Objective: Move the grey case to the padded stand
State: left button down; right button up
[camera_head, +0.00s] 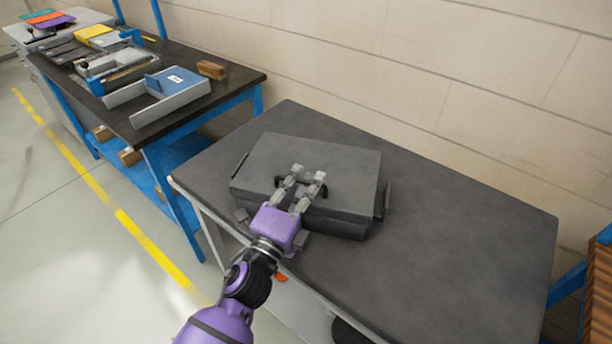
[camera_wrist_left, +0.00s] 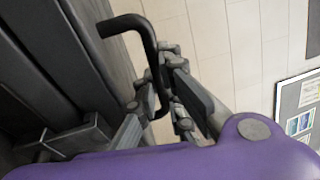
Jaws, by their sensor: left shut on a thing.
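The grey case (camera_head: 310,165) is a dark, flat box over the dark grey top of a cabinet-like table (camera_head: 455,250). I cannot tell whether it rests fully on that top or is slightly raised. My left gripper (camera_head: 298,186) is at the case's near side, shut on its black handle. In the left wrist view the fingers (camera_wrist_left: 172,85) close around the bent black handle (camera_wrist_left: 150,45), with the dark case side (camera_wrist_left: 60,60) at left. The gripper hides part of the case's front. I cannot identify a padded stand with certainty. My right gripper is out of view.
A workbench (camera_head: 235,90) with blue legs stands at the left, holding a grey tray (camera_head: 155,105), a blue box (camera_head: 175,82) and a brown block (camera_head: 211,69). A brown slatted thing (camera_head: 600,275) is at the right edge. The table's right part is clear; a wall is behind.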

pick_arm(q)
jog(key=shift+r, duration=0.25)
jog(key=c, duration=2.1)
grip_release()
jog(key=shift+f, duration=0.25)
jog(key=shift+o, duration=1.3)
jog(key=shift+f, duration=0.1)
